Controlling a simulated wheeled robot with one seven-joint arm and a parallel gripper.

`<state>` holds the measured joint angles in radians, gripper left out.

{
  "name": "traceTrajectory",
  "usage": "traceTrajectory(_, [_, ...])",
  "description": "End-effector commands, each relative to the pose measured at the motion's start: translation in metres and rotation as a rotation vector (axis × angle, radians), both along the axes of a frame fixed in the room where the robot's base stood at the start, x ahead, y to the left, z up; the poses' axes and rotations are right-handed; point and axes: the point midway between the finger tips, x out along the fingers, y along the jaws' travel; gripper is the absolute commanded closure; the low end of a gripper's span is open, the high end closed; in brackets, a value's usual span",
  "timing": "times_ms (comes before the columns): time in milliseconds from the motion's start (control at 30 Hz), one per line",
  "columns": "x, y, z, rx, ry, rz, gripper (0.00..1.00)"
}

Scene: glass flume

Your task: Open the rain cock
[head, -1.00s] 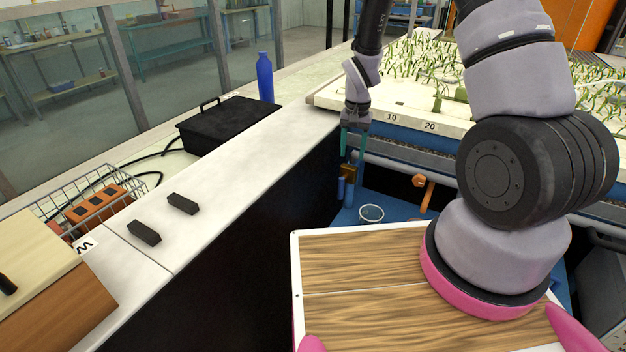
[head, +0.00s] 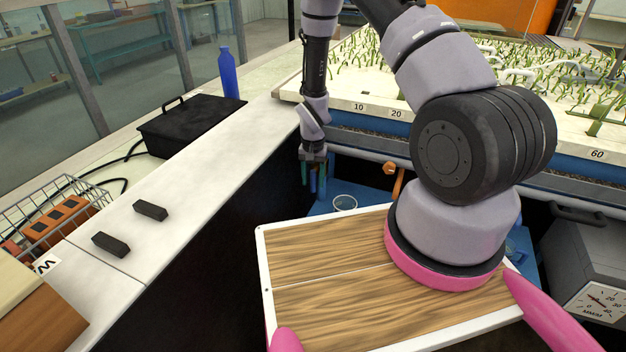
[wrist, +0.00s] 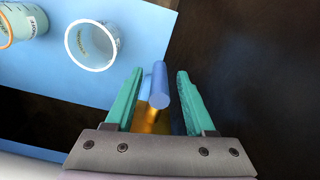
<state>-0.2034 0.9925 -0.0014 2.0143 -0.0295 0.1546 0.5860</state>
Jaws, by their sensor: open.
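My gripper (head: 313,182) hangs pointing down beside the bench's dark side, below the front edge of the plant bed. Its two teal fingers are apart. In the wrist view a blue rod-like handle (wrist: 159,86) on a brass fitting (wrist: 151,116) lies between the open fingers, with a gap on either side. It looks like a cock; no label shows. In the head view my gripper mostly hides it. An orange lever (head: 394,182) sits on the pipe to the right. I cannot tell from markings which one is the rain cock.
A clear cup (head: 345,202) stands on the blue surface near my gripper; it also shows in the wrist view (wrist: 92,46) beside another cup (wrist: 22,22). The plant bed (head: 470,135) is behind. A black box (head: 190,125) and blue bottle (head: 228,73) stand left.

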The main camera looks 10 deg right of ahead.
Motion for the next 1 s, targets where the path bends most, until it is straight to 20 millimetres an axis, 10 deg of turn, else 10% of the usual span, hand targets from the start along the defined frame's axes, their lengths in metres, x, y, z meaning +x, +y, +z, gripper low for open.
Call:
traceTrajectory(267, [-0.0002,-0.0001,-0.0015,0.000,0.000,0.000,0.45])
traceTrajectory(400, [-0.0003,-0.0001,-0.0014,0.000,0.001,0.000,0.99])
traceTrajectory(1000, [-0.0001,0.0004,-0.0011,0.000,0.000,0.001,1.00])
